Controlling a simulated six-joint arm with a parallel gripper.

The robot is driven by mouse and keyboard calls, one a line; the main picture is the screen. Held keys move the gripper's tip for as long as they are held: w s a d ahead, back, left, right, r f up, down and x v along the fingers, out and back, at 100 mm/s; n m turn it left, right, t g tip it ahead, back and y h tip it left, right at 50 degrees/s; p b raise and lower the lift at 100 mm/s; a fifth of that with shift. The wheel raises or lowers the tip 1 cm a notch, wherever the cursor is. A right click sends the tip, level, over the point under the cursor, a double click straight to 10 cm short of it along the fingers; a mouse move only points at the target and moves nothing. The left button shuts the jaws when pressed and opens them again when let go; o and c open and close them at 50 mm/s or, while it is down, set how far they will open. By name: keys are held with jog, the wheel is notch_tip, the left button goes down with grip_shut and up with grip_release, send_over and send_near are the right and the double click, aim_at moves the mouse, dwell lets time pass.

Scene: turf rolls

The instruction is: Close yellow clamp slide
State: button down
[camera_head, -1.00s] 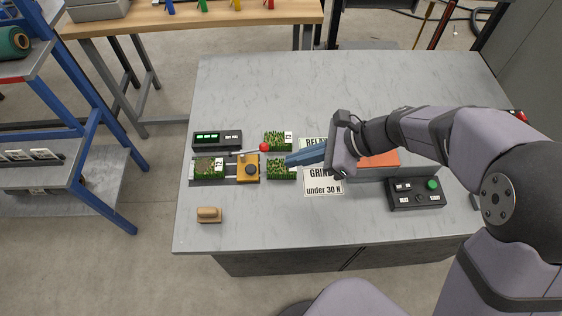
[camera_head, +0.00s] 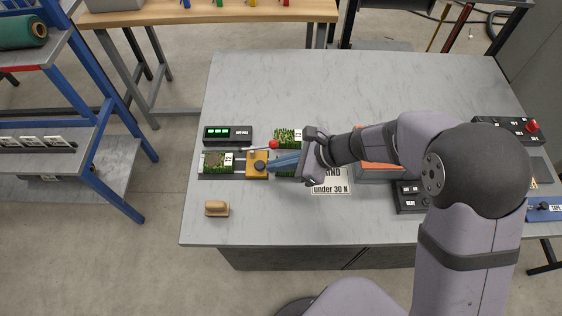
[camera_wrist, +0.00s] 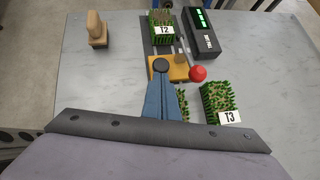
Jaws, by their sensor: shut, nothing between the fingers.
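The yellow clamp slide (camera_head: 256,158) sits on a dark rail on the bench, with a round black knob (camera_head: 260,165) on top. It also shows in the wrist view (camera_wrist: 178,72). A turf sample labelled T2 (camera_head: 217,161) lies left of it on the same rail, with a gap between. A lever with a red ball (camera_head: 273,145) stands beside the slide. My gripper (camera_head: 271,163) has blue fingers, shut and empty, with the tips at the right side of the knob. In the wrist view the fingertips (camera_wrist: 161,80) appear at the knob; contact is not certain.
A turf piece labelled T3 (camera_wrist: 219,102) lies behind my fingers; another is partly hidden under them. A black display box (camera_head: 228,135) stands behind the rail. A wooden-handled block (camera_head: 217,208) lies in front. A control box (camera_head: 410,196) is at right. The back of the bench is clear.

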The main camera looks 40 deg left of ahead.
aim_at(261, 169)
jog(key=s+a, duration=0.3)
jog(key=shift+b, duration=0.35)
jog(key=shift+r, duration=0.1)
jog(key=shift+s, duration=0.1)
jog(key=shift+w+d+r+p, duration=0.25)
jog(key=shift+d+r+p, duration=0.1)
jog(key=shift+r+p, duration=0.3)
jog(key=p+v, duration=0.4)
jog(key=v, duration=0.4)
jog(key=shift+w+d+p, duration=0.3)
jog(key=shift+d, duration=0.15)
